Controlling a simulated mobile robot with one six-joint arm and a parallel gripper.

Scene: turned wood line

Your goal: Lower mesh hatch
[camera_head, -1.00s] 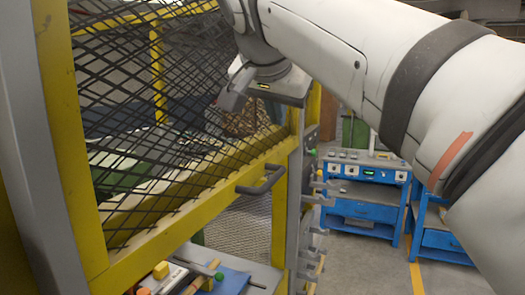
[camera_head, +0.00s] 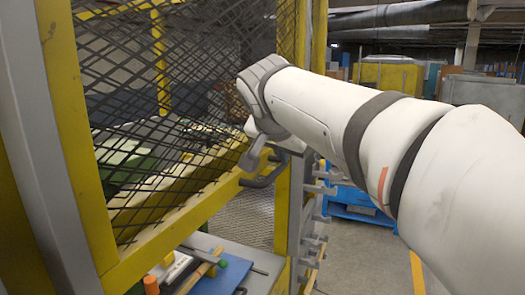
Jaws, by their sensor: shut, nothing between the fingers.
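The mesh hatch (camera_head: 150,130) is a black diamond-mesh panel with a yellow frame, on the left. Its yellow bottom bar (camera_head: 190,222) stands above the bench opening. A dark grey bar handle (camera_head: 266,178) sits near the right end of that bar. My gripper (camera_head: 249,160) is shut and empty, pointing down just above and left of the handle in the picture. Whether it touches the handle or the mesh I cannot tell. My arm comes in from the right and hides part of the hatch's right post.
Below the hatch, a bench (camera_head: 262,258) holds a blue mat (camera_head: 222,277) and several small tools and parts. Grey hooks (camera_head: 318,215) stick out from the right post. A blue workbench (camera_head: 352,205) stands behind on open floor.

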